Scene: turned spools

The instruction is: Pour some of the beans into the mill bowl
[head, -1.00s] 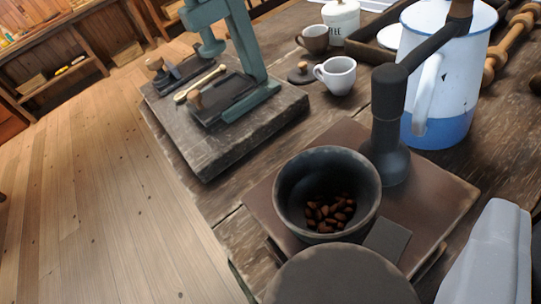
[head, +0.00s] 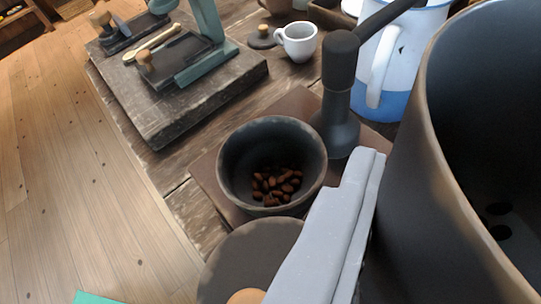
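The mill bowl (head: 236,182) is a dark, round bowl in the middle, with several brown beans (head: 275,184) lying in its bottom. A large dark cup (head: 425,235) fills the right side, close to the camera and tilted, its mouth partly cut off by the frame. Two dark spots, likely beans (head: 497,209), show on its inner wall. My gripper (head: 335,225) shows as one grey finger lying along the cup's left side, right of and in front of the bowl. It appears shut on the cup; the other finger is hidden.
The mill's dark post and crank (head: 341,95) stand behind the bowl. A blue-white enamel jug (head: 383,65) and a white mug (head: 298,42) stand farther back. A round dark lid-like piece (head: 250,255) is in front of the bowl. A teal press on a block (head: 170,100) stands left.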

